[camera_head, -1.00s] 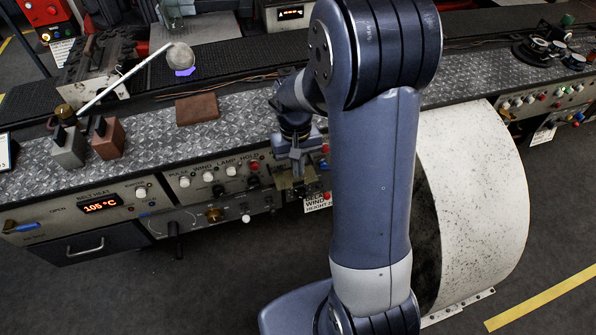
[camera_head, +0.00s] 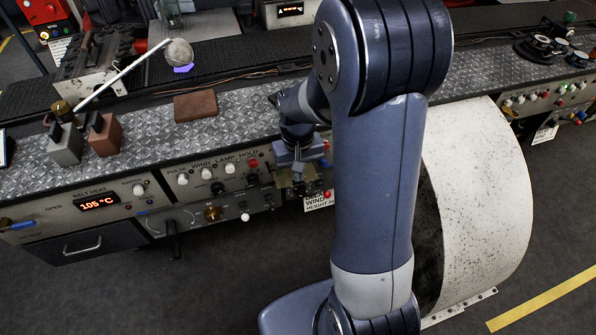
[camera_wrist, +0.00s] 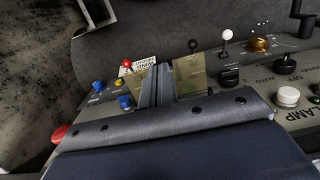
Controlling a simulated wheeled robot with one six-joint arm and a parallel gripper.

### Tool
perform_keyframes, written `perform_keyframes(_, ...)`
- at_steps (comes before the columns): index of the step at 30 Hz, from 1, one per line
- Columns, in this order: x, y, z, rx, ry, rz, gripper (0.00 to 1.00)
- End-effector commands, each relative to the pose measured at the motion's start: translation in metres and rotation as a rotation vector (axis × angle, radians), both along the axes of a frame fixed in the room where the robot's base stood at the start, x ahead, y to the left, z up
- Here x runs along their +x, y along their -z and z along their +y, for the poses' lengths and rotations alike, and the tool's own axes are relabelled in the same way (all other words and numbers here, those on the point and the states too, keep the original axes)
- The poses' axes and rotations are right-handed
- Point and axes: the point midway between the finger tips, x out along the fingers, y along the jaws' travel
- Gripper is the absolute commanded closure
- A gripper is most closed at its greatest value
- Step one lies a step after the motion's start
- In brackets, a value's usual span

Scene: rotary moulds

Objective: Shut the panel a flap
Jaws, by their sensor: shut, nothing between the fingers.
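My gripper (camera_head: 297,187) is shut and empty at the front face of the long console, right of the LAMP and HOLD controls. In the wrist view its grey fingers (camera_wrist: 158,78) point at the console face. A brass-coloured plate (camera_wrist: 190,78), possibly the flap, shows on both sides of the fingers, which cover its middle. I cannot tell whether the fingers touch it, or how far open it stands. In the head view my gripper and arm hide most of this spot.
Knobs surround the spot: a white LAMP knob (camera_wrist: 288,96), a black switch (camera_wrist: 231,76), a red-tipped lever (camera_wrist: 127,65) and blue buttons (camera_wrist: 125,102). A white sign (camera_head: 318,200) hangs below. A large pale drum (camera_head: 480,190) stands right of my arm. Dark floor lies in front.

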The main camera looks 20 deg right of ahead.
Motion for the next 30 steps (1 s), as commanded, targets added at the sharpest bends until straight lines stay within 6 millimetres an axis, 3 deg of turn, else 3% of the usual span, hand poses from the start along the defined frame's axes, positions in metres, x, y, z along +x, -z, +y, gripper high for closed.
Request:
perform_keyframes(14, -0.016, 0.035, 0.000, 0.000, 0.000, -0.348, 1.00)
perform_keyframes(30, -0.020, 0.069, 0.000, 0.000, 0.001, -0.744, 1.00)
